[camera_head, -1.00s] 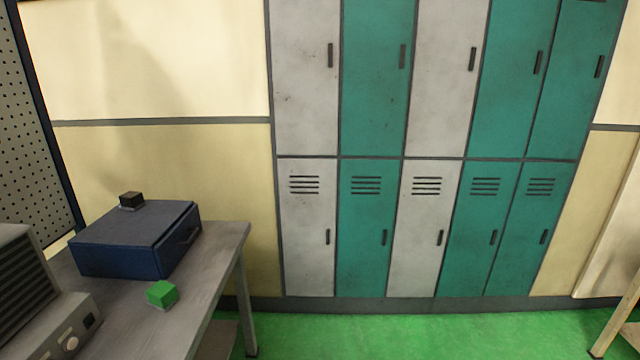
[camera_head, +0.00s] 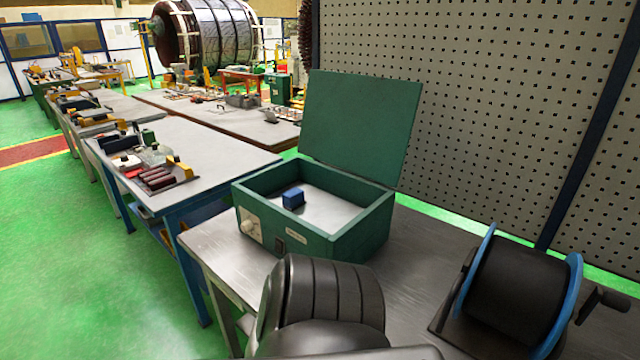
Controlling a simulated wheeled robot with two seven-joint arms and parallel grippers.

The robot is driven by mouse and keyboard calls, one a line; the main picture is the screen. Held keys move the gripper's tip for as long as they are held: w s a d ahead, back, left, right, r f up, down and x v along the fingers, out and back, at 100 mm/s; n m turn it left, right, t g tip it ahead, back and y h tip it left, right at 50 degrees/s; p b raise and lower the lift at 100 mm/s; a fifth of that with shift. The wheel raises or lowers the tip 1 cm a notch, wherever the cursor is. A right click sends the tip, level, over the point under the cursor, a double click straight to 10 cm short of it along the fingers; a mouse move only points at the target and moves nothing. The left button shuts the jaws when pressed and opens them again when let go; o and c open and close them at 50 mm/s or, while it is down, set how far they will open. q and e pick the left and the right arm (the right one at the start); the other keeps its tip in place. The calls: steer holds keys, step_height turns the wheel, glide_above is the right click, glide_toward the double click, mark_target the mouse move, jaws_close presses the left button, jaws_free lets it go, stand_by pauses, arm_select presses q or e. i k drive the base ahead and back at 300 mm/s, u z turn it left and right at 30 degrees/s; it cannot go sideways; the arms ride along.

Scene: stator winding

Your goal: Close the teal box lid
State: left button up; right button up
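The teal box (camera_head: 345,243) stands on a grey metal table in the middle of the head view. Its lid (camera_head: 362,122) is open and stands upright, leaning slightly back, along the box's far edge. The front wall carries a pale dial plate, a dark latch and a small label. A dark ribbed arm part of mine covers the bottom middle, just in front of the box. Neither gripper shows in the view.
A black spool with blue flanges (camera_head: 515,290) stands right of the box on the table (camera_head: 425,243). A perforated panel (camera_head: 470,100) rises behind. A workbench (camera_head: 225,150) with tools stands at left, with green floor (camera_head: 60,260) beside it.

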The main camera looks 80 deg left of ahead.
mark_target(359, 124)
steer(key=u, duration=3.2)
steer(key=k, duration=0.6)
steer(key=u, duration=1.15)
steer(key=i, duration=1.65)
steer(key=z, duration=0.65)
